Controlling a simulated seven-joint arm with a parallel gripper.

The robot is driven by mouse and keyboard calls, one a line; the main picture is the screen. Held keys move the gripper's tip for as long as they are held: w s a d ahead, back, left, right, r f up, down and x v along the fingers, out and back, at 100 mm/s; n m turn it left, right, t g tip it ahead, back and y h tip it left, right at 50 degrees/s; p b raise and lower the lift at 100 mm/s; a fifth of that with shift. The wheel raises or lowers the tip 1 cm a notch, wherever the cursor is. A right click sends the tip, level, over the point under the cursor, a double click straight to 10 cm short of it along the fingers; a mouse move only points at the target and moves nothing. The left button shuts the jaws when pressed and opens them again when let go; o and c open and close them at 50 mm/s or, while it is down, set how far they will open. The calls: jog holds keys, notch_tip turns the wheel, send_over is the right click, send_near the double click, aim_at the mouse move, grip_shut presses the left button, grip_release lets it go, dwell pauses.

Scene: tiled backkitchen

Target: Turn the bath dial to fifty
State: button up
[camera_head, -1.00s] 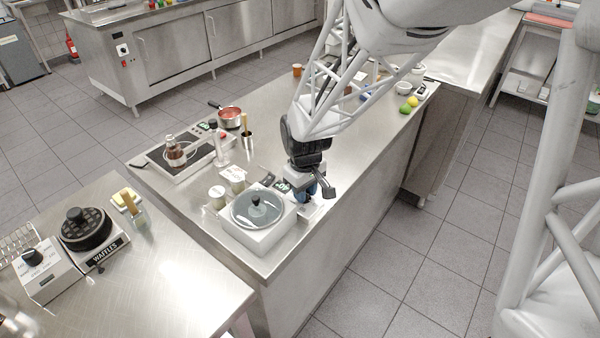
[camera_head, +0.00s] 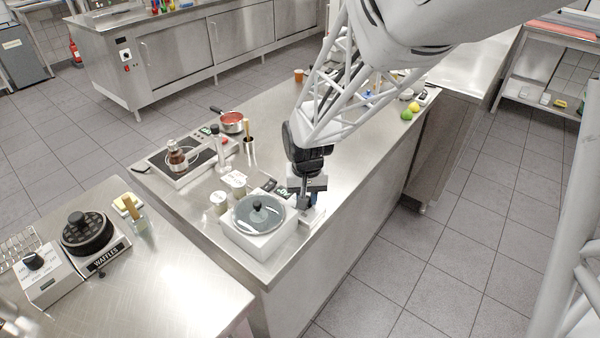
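The bath (camera_head: 258,240) is a white box with a round grey lid (camera_head: 258,213) and a dark knob on top. It stands at the near end of the steel island counter. My gripper (camera_head: 306,203) points down at the right side of the bath, close to its control part (camera_head: 311,216). The dial itself is hidden behind or under the gripper, so I cannot read its setting. The fingers are too small and dark to tell whether they are apart, or whether they touch the dial. A small dark display (camera_head: 282,190) with greenish digits sits behind the bath.
A waffle iron (camera_head: 88,235) is on the left counter. Green and yellow fruit (camera_head: 407,115) lies at the far right edge.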

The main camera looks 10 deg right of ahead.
jog(key=shift+m, duration=2.3)
jog(key=o, duration=0.9)
jog(key=shift+o, duration=0.2)
jog(key=shift+r, duration=0.15)
jog(key=shift+r, duration=3.75)
